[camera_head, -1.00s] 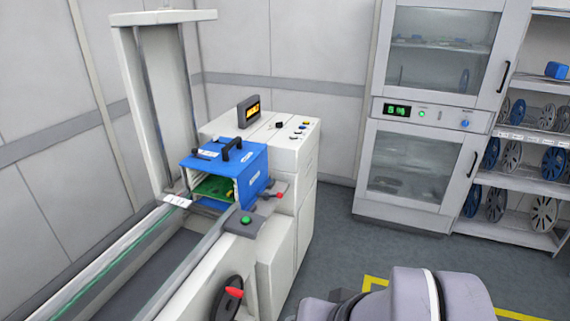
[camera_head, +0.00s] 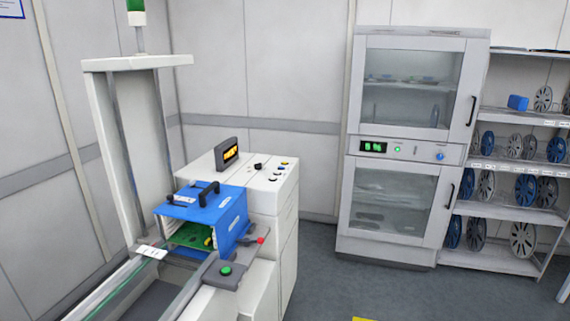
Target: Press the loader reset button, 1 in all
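The loader is a white machine (camera_head: 285,223) left of centre with a small dark display (camera_head: 227,155) showing orange characters. Its top panel carries several small buttons (camera_head: 279,172) in black, yellow and blue and a black knob (camera_head: 258,166); I cannot read any labels, so I cannot tell which is the reset button. A blue magazine (camera_head: 205,206) with a black handle and green boards inside stands against the machine. My gripper is not in view.
A white cabinet (camera_head: 348,205) with glass doors and a green readout stands at the back right. Shelves with blue and grey reels (camera_head: 525,190) are beside it. Conveyor rails (camera_head: 113,285) run at lower left. Grey floor (camera_head: 390,285) is open in front of the cabinet.

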